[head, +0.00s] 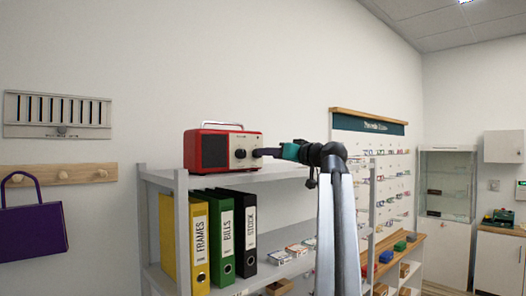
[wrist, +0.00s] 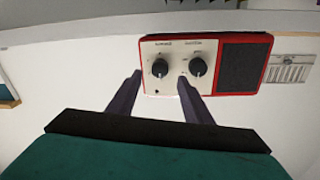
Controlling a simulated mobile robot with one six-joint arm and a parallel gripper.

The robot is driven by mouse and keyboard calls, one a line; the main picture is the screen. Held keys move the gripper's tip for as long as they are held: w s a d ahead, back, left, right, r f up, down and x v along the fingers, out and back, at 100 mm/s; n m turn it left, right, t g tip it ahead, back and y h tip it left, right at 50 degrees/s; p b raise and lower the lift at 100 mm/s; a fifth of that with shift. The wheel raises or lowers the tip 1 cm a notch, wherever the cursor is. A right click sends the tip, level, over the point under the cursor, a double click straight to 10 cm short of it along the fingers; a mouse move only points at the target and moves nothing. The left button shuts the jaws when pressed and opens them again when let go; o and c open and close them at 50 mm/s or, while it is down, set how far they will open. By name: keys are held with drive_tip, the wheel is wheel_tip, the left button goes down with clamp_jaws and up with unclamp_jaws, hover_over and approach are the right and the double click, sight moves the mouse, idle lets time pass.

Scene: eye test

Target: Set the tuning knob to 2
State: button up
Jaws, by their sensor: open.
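A red radio (head: 222,150) stands on the top shelf, with a dark speaker and two black knobs on a cream face. In the wrist view it appears turned upside down, with a left knob (wrist: 160,68) and a right knob (wrist: 197,67). Their labels and pointer settings are too small to read, so I cannot tell which is the tuning knob. My gripper (head: 264,152) is open at the radio's right end. In the wrist view its fingertips (wrist: 159,76) lie either side of the left knob. I cannot tell whether they touch it.
The radio sits on a grey shelf unit (head: 180,215). Below it stand yellow, green and black binders (head: 222,240) and small boxes (head: 275,256). A purple bag (head: 33,232) hangs at the left. An eyewear display board (head: 390,170) is behind my arm. The air right of the radio is clear beyond my arm.

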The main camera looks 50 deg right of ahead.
drive_tip(key=shift+w+d+p, duration=0.15)
drive_tip(key=shift+w+p, duration=0.25)
drive_tip(key=shift+w, duration=0.95)
drive_tip(key=shift+w+d+p, duration=0.15)
drive_tip(key=shift+w+p, duration=0.2)
drive_tip(key=shift+w, duration=0.95)
drive_tip(key=shift+c, duration=0.5)
